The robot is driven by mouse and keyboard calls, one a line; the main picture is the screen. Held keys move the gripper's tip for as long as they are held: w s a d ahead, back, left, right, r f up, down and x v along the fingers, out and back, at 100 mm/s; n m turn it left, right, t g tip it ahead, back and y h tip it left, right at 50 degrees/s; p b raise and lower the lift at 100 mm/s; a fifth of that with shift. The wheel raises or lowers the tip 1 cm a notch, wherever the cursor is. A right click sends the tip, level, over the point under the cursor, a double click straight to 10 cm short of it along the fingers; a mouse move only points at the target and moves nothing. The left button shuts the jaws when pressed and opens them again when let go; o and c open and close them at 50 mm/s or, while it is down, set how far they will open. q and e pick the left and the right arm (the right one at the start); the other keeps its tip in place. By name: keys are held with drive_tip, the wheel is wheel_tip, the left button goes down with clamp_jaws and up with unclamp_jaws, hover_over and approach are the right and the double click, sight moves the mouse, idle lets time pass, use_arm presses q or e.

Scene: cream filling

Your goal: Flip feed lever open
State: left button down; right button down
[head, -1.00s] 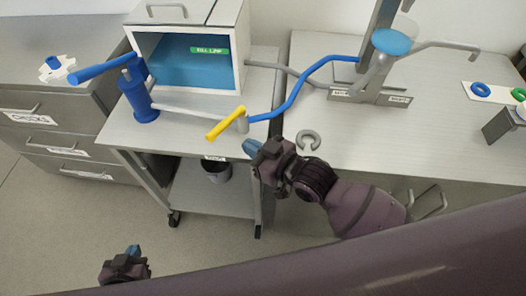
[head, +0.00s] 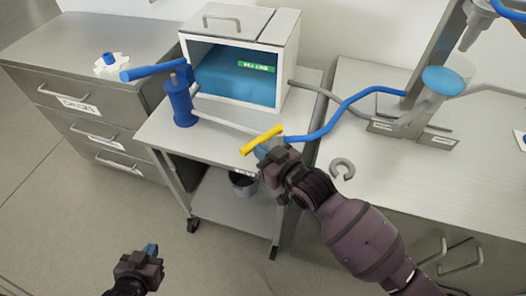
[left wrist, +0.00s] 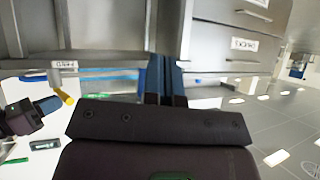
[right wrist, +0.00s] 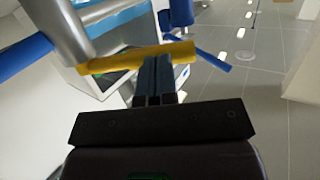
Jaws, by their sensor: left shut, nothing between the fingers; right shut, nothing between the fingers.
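The yellow feed lever (head: 262,139) sits on a grey valve at the front edge of the cart, where the grey pipe meets the blue hose. In the right wrist view the lever (right wrist: 125,61) runs across just beyond my fingertips. My right gripper (head: 264,149) is shut and empty, with its tips at or very near the lever; contact is unclear. Its fingers (right wrist: 159,75) overlap the lever in that view. My left gripper (head: 151,250) is shut and empty, low over the floor in front of the cart. The lever also shows small in the left wrist view (left wrist: 66,96).
A white box (head: 284,58) holding blue filling and a blue pump (head: 181,102) with a lever stand on the cart (head: 225,146). The blue hose (head: 345,108) runs right to a stand. A grey open ring (head: 342,168) lies on the right counter. Drawers (head: 75,128) stand left.

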drive_tip(key=shift+w+a+r+p, duration=0.3)
drive_tip(key=shift+a+p, duration=0.15)
drive_tip(key=shift+p, duration=0.1)
drive_tip(key=shift+w+a, duration=0.1)
drive_tip(key=shift+a, duration=0.1)
drive_tip(key=shift+a+f, duration=0.1)
drive_tip(key=shift+f, duration=0.05)
use_arm(q)
drive_tip(key=shift+s+a+r, duration=0.1)
drive_tip(key=shift+s+r, duration=0.1)
drive_tip(key=shift+s, duration=0.35)
use_arm(e)
drive_tip(key=shift+f, duration=0.1)
use_arm(q)
drive_tip(key=shift+r+p, duration=0.15)
drive_tip(key=shift+p, duration=0.15)
